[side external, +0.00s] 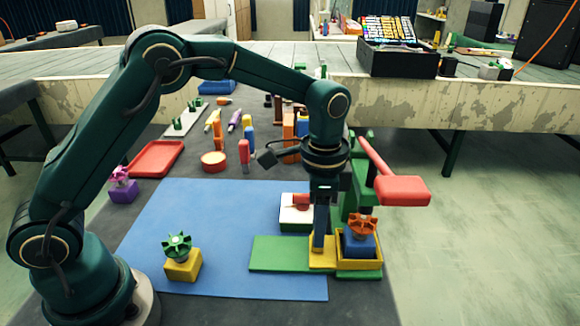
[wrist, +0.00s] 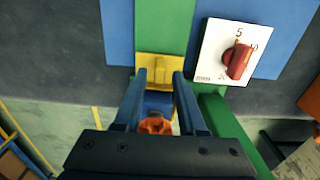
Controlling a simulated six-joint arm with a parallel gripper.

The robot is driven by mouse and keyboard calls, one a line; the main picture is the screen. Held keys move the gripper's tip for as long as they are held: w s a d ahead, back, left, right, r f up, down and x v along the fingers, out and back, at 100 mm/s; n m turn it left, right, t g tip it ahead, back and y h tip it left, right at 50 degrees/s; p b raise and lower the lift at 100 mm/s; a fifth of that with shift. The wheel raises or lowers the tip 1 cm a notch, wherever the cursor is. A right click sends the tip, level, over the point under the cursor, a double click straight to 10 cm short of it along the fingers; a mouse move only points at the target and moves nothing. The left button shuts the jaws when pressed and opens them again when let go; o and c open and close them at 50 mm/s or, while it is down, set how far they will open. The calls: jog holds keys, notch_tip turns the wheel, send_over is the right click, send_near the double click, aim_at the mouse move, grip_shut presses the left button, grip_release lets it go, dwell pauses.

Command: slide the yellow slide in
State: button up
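The yellow slide (side external: 322,258) lies on the green track (side external: 278,254), against the yellow-walled holder (side external: 362,265). In the wrist view the slide (wrist: 158,68) shows a small raised grip on top. A blue block (side external: 360,245) with an orange star knob (side external: 362,225) sits inside the holder; the knob also shows in the wrist view (wrist: 155,125), between my fingers. My gripper (side external: 320,243) points down at the slide. In the wrist view its fingers (wrist: 160,76) are apart, with tips at the slide's near edge. Contact with the slide cannot be told.
A red hammer-shaped lever (side external: 402,190) on a green stand rises beside the holder. A white dial box (side external: 296,213) with a red knob stands behind the track. A yellow block with a green knob (side external: 182,262) stands on the blue mat (side external: 215,215), which is mostly clear.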

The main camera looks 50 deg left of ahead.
jog(key=shift+r, duration=3)
jog(key=s+a+r+n+t, duration=0.1)
jog(key=s+a+r+t, duration=0.2)
jog(key=r, duration=0.4)
jog(key=s+a+r+n, duration=0.2)
jog(key=s+r, duration=0.3)
jog(key=r, duration=0.1)
jog(key=s+a+f+n+t, duration=0.2)
jog(key=s+f+n, duration=0.4)
jog(key=s+f, duration=0.2)
jog(key=shift+s+a+f+t, duration=0.3)
jog(key=shift+s+f, duration=0.1)
jog(key=shift+s, duration=0.1)
